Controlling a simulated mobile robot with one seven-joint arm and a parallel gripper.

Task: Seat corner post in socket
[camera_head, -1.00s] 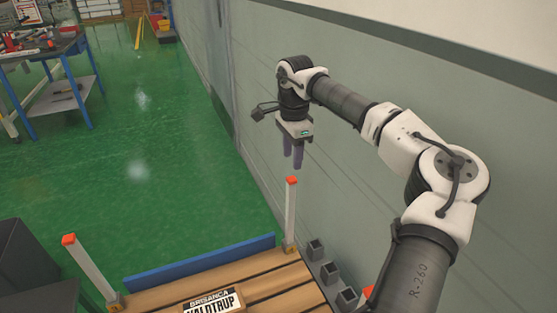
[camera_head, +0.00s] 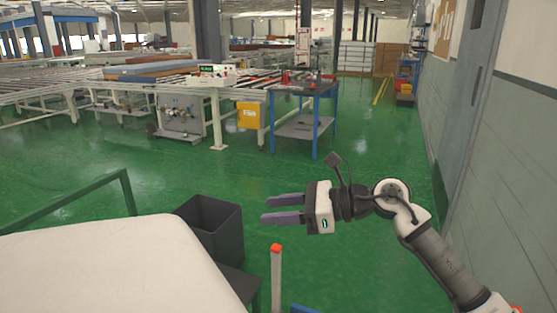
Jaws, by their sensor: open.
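One corner post (camera_head: 276,283) shows at the bottom centre, a pale upright post with a red-orange cap. Its lower end and its socket are out of view. My gripper (camera_head: 266,208) is above and just left of the post's cap in the picture, with its two dark fingers apart and pointing left. Nothing is between the fingers. The gap in depth between the gripper and the post is hard to judge. A small piece of blue board (camera_head: 305,309) shows at the bottom edge, right of the post.
A white mattress (camera_head: 110,265) fills the lower left. A dark open bin (camera_head: 213,232) stands beside it, near my fingers. A green rail (camera_head: 75,205) rises behind the mattress. A blue-legged workbench (camera_head: 304,115) and roller conveyors stand farther back. Green floor is clear between; a wall (camera_head: 500,170) bounds the right.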

